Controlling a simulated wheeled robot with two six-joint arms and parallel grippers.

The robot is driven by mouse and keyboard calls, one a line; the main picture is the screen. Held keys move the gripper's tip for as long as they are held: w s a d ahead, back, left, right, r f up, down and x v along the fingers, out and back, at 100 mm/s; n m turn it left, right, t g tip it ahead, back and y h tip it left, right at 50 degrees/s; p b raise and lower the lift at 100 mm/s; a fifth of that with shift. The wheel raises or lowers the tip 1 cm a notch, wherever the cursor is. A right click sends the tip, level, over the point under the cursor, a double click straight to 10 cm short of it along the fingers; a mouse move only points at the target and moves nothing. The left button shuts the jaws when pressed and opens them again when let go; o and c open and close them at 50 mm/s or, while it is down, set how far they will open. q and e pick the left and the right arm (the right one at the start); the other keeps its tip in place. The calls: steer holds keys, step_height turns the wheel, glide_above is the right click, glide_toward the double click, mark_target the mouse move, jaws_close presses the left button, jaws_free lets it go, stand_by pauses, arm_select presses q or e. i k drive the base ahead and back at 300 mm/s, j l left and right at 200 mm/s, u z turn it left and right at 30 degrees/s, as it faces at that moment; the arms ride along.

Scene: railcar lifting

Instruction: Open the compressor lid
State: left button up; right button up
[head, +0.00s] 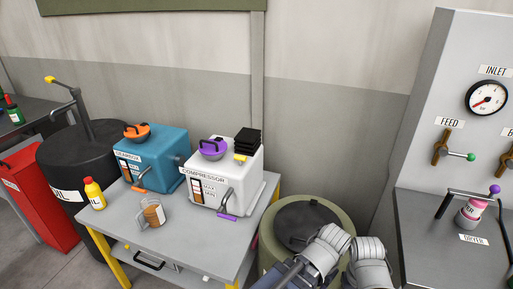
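The compressor (228,182) is a white box labelled COMPRESSOR on the grey workbench. Its lid (212,151) is a round cap with a purple arched handle, and it sits on the left part of the box top. From here it looks closed. A purple lever (228,217) is at the lower front of the box, and a sight gauge with marks is on its front left. Grey rounded parts of my arms show at the bottom, right of the bench and apart from the compressor. No gripper fingertips can be made out.
A blue gearbox (165,165) with an orange cap stands left of the compressor. A black stack (248,139) and a yellow piece (240,158) are on the compressor top. A yellow bottle (94,194) and brown jug (154,213) stand on the bench. A green drum (343,212) is to the right.

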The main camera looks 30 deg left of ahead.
mark_target(216, 146)
steer(key=k+u, duration=0.1)
steer(key=u, duration=1.1)
steer(key=j, duration=0.05)
